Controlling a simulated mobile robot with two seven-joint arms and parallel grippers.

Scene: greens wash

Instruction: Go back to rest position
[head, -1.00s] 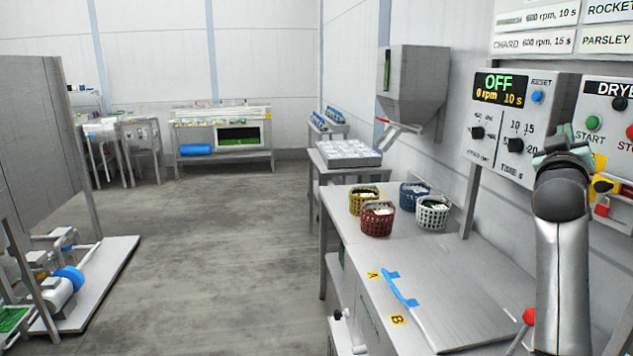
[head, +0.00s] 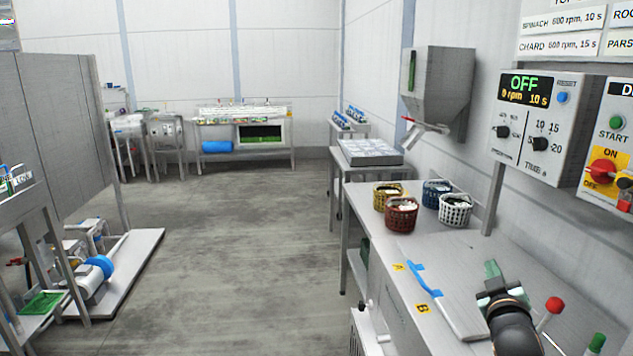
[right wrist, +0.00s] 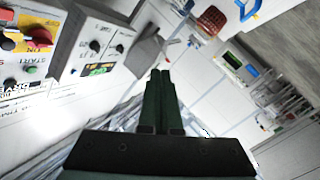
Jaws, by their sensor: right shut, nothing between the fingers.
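My right gripper (head: 493,275) is low at the right of the head view, in front of the steel table. It is shut and empty; its dark green fingers are together in the right wrist view (right wrist: 160,97). No object touches the fingers. My left gripper is not in view. The dryer control panel (head: 535,115) is on the wall up and right of the right gripper, its display reading OFF, 0 rpm, 10 s. The red ON/OFF switch (head: 603,171) is right of it and also shows in the right wrist view (right wrist: 38,37).
The steel table (head: 420,245) holds several baskets, including a red one (head: 401,215) and a white one (head: 455,211). A blue handle (head: 424,279) lies near labels A and B. A red-knobbed lever (head: 554,305) stands right of my gripper. The floor (head: 230,250) at left is open.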

